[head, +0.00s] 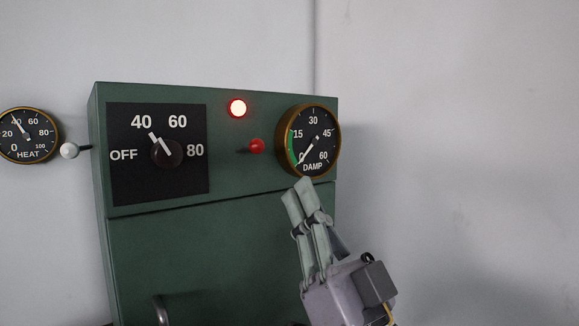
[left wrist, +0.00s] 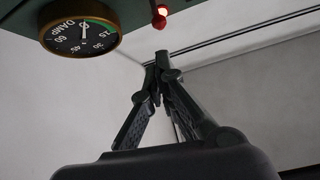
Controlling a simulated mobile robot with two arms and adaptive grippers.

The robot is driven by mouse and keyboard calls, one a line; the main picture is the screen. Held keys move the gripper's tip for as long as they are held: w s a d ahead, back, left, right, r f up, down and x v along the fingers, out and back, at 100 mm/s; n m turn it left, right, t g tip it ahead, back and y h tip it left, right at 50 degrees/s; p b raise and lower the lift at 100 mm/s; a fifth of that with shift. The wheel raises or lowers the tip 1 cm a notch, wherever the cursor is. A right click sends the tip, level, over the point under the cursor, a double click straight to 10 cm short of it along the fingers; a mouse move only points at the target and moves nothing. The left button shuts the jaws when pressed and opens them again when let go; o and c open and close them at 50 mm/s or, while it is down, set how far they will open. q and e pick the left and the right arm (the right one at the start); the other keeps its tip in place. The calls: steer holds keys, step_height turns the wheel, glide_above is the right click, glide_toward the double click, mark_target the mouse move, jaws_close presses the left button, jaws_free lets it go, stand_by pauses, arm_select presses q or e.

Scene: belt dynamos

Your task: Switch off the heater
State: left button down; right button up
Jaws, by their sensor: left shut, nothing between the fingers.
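The heater is a green cabinet (head: 200,250) with a black dial plate (head: 130,185) on its upper front. The plate reads OFF, 40, 60 and 80. Its dark knob (head: 168,153) has a white pointer turned up and left, close to 40. A red lamp (head: 238,108) glows at the top. My left gripper (head: 298,188) is shut and empty, pointing up just below the DAMP gauge (head: 308,142), right of and below the knob. In the left wrist view its fingertips (left wrist: 162,58) meet, with the DAMP gauge (left wrist: 80,36) beyond. My right gripper is not seen.
A red knob (head: 257,146) sits between the dial plate and the DAMP gauge. A HEAT gauge (head: 28,135) on the left reads about 40, and a white ball-ended lever (head: 69,151) sticks out from the cabinet's left side. A metal handle (head: 160,310) shows low down. The right side is bare wall.

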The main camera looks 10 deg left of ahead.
arm_select(q)
steer(key=shift+v, duration=1.55)
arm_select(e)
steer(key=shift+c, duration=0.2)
